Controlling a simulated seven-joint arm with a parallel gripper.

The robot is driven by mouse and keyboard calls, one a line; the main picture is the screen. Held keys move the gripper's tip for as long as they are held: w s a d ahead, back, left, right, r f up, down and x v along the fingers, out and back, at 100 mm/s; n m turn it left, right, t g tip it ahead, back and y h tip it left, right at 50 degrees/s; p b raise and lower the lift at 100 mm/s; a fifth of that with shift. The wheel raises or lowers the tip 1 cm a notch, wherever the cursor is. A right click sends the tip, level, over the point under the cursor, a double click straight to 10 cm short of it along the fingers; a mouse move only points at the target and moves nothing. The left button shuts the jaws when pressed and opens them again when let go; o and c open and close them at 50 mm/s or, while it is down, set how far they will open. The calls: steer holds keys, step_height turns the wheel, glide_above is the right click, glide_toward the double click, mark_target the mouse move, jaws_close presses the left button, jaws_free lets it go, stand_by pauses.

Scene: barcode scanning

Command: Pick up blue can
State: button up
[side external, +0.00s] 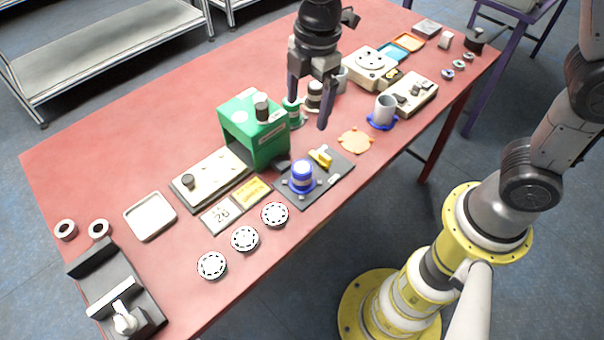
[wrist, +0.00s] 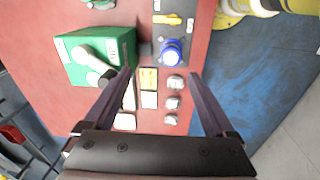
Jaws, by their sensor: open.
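The blue can (side external: 302,173) stands upright on a dark plate (side external: 325,192) near the table's front edge, with a blue flange around its base. In the wrist view the blue can (wrist: 172,55) shows beyond and between the fingers, right of the green box. My gripper (side external: 308,113) is open and empty. It hangs above the table, higher than the can and apart from it, over the area behind it. In the wrist view its two fingers (wrist: 160,80) are spread wide.
A green box (side external: 255,130) stands close behind the can, with a dark-topped cylinder on it. A yellow part (side external: 320,157) sits on the same plate. Several round discs (side external: 245,238) lie to the left. A grey cup (side external: 384,110) stands to the right.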

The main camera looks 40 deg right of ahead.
steer(key=g, duration=0.1)
glide_above(302, 167)
step_height(302, 167, down, 4)
steer(key=shift+n, duration=0.4)
step_height(302, 167, down, 8)
steer(key=shift+w, duration=0.1)
steer(key=shift+f, duration=2.8)
steer(key=shift+c, duration=0.3)
jaws_close()
